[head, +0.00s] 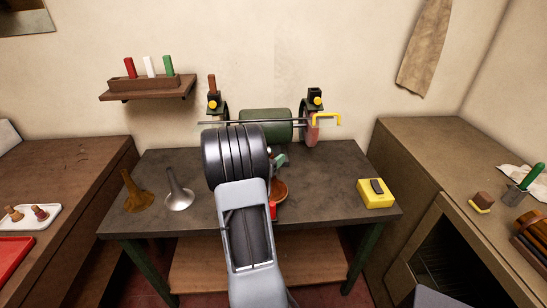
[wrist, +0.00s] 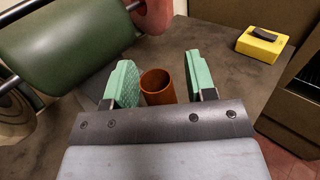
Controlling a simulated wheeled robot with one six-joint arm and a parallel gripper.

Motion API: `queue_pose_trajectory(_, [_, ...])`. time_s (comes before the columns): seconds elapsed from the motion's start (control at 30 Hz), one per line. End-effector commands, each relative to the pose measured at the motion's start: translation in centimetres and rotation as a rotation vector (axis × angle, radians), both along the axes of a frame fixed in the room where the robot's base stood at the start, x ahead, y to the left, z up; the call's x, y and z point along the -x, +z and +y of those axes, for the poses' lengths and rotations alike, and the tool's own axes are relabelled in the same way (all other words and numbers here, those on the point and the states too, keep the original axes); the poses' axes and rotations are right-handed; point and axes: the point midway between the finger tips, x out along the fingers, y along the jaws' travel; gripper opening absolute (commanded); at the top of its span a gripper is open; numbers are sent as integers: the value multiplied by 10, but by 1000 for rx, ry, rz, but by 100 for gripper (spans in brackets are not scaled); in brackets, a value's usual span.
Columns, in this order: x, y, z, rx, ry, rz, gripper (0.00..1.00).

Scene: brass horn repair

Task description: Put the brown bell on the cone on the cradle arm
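An orange-brown tubular thing, which I take for the brown bell (head: 280,190), stands on the dark table, partly hidden behind my arm in the head view. In the wrist view its open round top (wrist: 157,88) shows between the green finger pads of my gripper (wrist: 158,83). A gap shows on each side, so my gripper is open and not closed on it. In the head view only a little of the green fingertips (head: 281,160) shows. A darker yellow-brown bell (head: 136,195) and a silver bell (head: 179,195) stand at the table's left. I cannot make out the cone or the cradle arm.
A green roller (head: 265,125) with metal rods lies along the table's back; it is close at the left in the wrist view (wrist: 75,38). A pinkish disc (head: 312,134) and yellow handle (head: 327,116) are at its right. A yellow box (head: 375,194) sits at the table's right.

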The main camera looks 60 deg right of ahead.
Motion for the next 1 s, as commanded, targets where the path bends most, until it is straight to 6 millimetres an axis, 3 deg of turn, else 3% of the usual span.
queue_pose_trajectory(0.37, [0, 6, 0, 0, 0, 0, 55])
queue_pose_trajectory(0.8, [-14, 1, 78, 1, 4, -1, 55])
queue_pose_trajectory(1.0, [-18, 2, 105, 0, 3, 0, 55])
